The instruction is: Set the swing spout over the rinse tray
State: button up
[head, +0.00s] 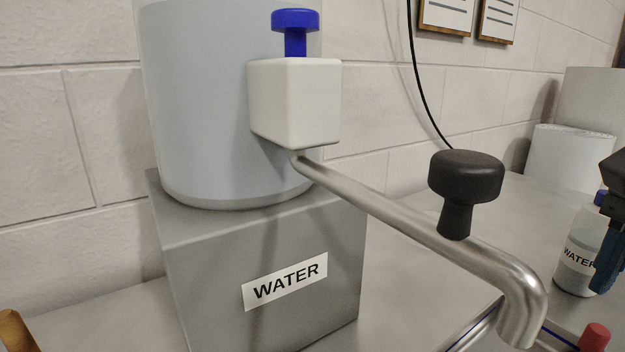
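The swing spout (400,212) is a steel pipe running from under the white valve block (293,105) towards the lower right, with its end (518,325) bent down. A black knob (466,185) stands on the pipe. A blue-lined rim (474,326), perhaps of the rinse tray, shows behind the spout's end at the bottom edge; most of it is out of view. I cannot tell whether the outlet is above it. What seems to be part of my gripper (610,225), black and dark blue, shows at the right edge, apart from the knob. Its opening is hidden.
A water tank (205,100) with a blue tap button (295,30) stands on a grey box (262,240) labelled WATER. A WATER bottle (575,260) stands at right, near a red cap (595,338). A white roll (568,158) is at the back right.

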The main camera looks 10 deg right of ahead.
aim_at(464, 178)
jog(key=k, duration=0.95)
